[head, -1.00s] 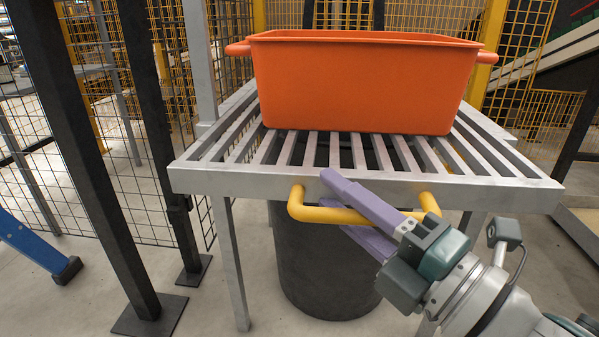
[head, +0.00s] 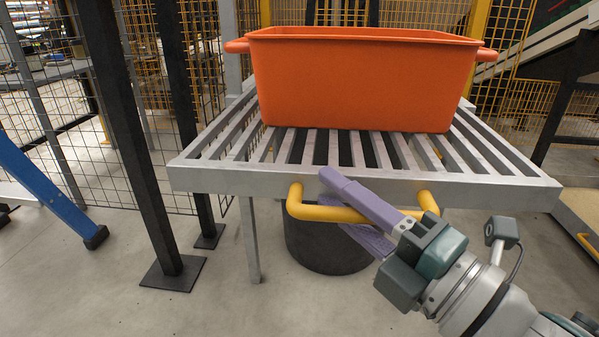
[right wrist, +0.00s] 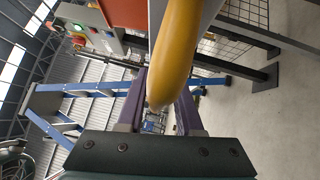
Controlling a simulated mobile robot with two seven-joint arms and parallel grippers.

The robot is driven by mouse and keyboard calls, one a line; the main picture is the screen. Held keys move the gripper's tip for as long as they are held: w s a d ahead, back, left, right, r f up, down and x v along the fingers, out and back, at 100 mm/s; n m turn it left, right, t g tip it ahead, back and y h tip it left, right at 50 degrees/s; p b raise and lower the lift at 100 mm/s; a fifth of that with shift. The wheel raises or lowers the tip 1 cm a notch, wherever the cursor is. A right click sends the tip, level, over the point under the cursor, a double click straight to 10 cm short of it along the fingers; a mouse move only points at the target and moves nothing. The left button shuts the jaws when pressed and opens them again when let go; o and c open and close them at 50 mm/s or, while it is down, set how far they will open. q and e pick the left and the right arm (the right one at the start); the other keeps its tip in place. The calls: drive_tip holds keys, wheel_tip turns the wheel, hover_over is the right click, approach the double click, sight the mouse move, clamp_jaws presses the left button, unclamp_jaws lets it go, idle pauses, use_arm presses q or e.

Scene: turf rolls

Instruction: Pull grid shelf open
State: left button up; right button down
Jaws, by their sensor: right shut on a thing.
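The grey grid shelf (head: 215,180) is a slatted metal frame in the head view, with a yellow bar handle (head: 297,207) on its front edge. My right gripper (head: 343,203) has its purple fingers above and below the handle and is shut on it. The right wrist view also shows the yellow handle (right wrist: 180,50) between the purple fingers (right wrist: 160,103). My left gripper is not in view.
An orange tub (head: 360,85) sits on the slats. A dark round bin (head: 320,245) stands below the shelf. Dark posts (head: 135,150) and mesh fencing are to the left, with a blue leg (head: 50,190) further left. Concrete floor in front is clear.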

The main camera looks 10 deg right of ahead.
drive_tip(key=shift+w+r, duration=0.1)
drive_tip(key=shift+r, duration=0.3)
drive_tip(key=c, duration=0.9)
unclamp_jaws()
drive_tip(key=shift+o, duration=0.5)
drive_tip(key=shift+w+f, duration=0.1)
drive_tip(key=shift+w, duration=0.05)
drive_tip(key=shift+d+f, duration=0.1)
drive_tip(key=shift+f, duration=0.05)
drive_tip(key=p+v, duration=0.2)
drive_tip(key=v, duration=0.8)
